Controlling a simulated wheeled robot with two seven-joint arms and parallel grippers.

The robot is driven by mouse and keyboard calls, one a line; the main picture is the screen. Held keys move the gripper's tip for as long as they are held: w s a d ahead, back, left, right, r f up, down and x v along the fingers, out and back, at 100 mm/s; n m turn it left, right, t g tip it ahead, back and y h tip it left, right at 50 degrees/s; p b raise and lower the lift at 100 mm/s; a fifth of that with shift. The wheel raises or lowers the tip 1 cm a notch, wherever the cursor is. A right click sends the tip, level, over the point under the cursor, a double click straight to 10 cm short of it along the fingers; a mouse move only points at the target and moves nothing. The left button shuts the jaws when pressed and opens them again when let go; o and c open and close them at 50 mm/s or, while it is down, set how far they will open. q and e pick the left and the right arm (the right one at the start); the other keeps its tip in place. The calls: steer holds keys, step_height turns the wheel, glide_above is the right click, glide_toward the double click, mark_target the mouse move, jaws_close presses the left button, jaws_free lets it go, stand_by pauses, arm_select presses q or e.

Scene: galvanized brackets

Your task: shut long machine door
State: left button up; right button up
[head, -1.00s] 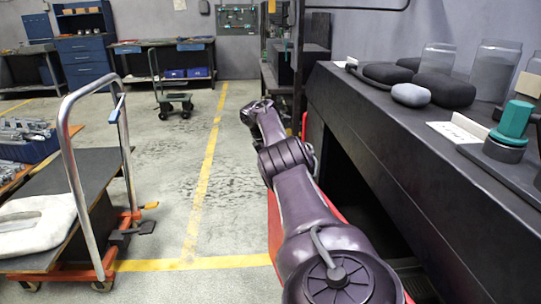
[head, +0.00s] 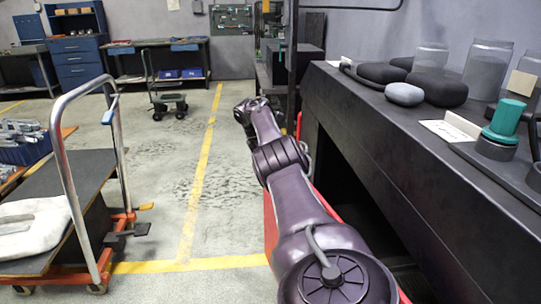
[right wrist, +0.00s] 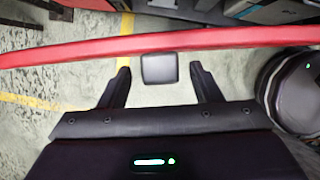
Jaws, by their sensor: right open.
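The long machine door shows as a red panel edge (head: 270,232) in the head view, mostly hidden behind my right arm and standing out from the dark machine (head: 425,140). In the right wrist view its red edge (right wrist: 75,50) runs across the whole picture, just beyond my fingertips. A dark square block (right wrist: 159,69), perhaps the door's handle, sits below the red edge between my fingers. My right gripper (right wrist: 160,80) is open, with one finger on each side of the block and gaps visible. It is also at the arm's far end in the head view (head: 251,106). My left gripper is out of view.
A platform trolley (head: 85,175) with a white piece stands at the left. A smaller cart (head: 168,100) stands farther back. Jars, dark rounded pieces and a green-capped part (head: 505,120) lie on the machine top. The floor between trolley and machine is clear.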

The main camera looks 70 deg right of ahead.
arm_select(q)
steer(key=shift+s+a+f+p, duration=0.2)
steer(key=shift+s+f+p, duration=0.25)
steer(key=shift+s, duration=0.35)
arm_select(e)
steer(key=v, duration=0.7)
